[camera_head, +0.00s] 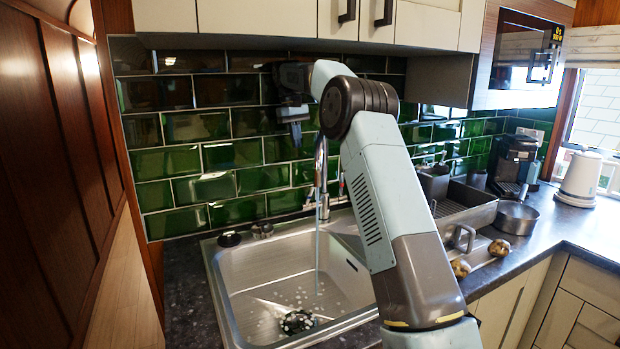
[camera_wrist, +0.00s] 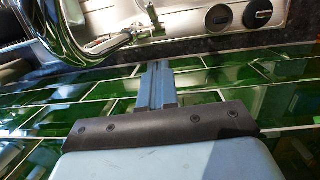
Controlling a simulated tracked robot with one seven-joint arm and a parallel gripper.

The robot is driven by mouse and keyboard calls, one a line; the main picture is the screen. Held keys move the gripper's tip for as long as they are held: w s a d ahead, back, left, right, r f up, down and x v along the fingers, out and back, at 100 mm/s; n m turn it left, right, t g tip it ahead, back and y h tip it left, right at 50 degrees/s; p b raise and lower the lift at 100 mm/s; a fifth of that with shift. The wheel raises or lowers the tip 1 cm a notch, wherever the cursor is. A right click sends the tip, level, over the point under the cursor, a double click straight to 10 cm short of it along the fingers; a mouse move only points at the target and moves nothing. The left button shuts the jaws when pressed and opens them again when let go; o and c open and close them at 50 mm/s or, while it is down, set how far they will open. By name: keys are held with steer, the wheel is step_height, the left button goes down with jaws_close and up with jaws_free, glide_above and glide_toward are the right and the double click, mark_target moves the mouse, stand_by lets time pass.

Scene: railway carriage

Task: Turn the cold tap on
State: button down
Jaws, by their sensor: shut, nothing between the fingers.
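The chrome tap (camera_head: 321,172) stands at the back of the steel sink, partly behind my arm. Its curved spout (camera_wrist: 62,28) fills the upper left of the wrist view. A lever (camera_wrist: 112,44) shows at its base there. In the head view a lever (camera_head: 309,199) shows left of the spout and another is partly hidden on the right; I cannot tell which is cold. A thin pale stream (camera_head: 318,250) runs from the spout into the basin. My gripper (camera_head: 295,138) is shut and empty by the tiles, above and left of the tap; its fingers (camera_wrist: 155,82) point down.
The sink (camera_head: 250,283) has a dark drain (camera_head: 298,321). Two round dark fittings (camera_head: 229,239) (camera_head: 263,230) sit on its back rim. A dish rack (camera_head: 465,207), a saucepan (camera_head: 516,217) and potatoes (camera_head: 499,247) lie right. Cupboards (camera_head: 260,18) hang above.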

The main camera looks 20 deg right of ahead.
glide_toward(308, 198)
steer(key=w+f, duration=0.1)
steer(key=w, duration=0.2)
steer(key=shift+s+d+f, duration=0.15)
steer(key=shift+s+f, duration=0.1)
steer(key=shift+s, duration=0.3)
steer(key=shift+s+d+f, duration=0.15)
steer(key=shift+s+f, duration=0.15)
steer(key=shift+s, duration=0.3)
steer(key=shift+s+d+f, duration=0.15)
steer(key=shift+s+f, duration=0.1)
steer(key=shift+s, duration=0.3)
steer(key=shift+s+d+f, duration=0.1)
steer(key=shift+s+d, duration=0.1)
steer(key=shift+s, duration=0.05)
steer(key=shift+s+d, duration=0.15)
steer(key=shift+s, duration=0.3)
steer(key=shift+s+a, duration=0.1)
steer(key=shift+a, duration=0.15)
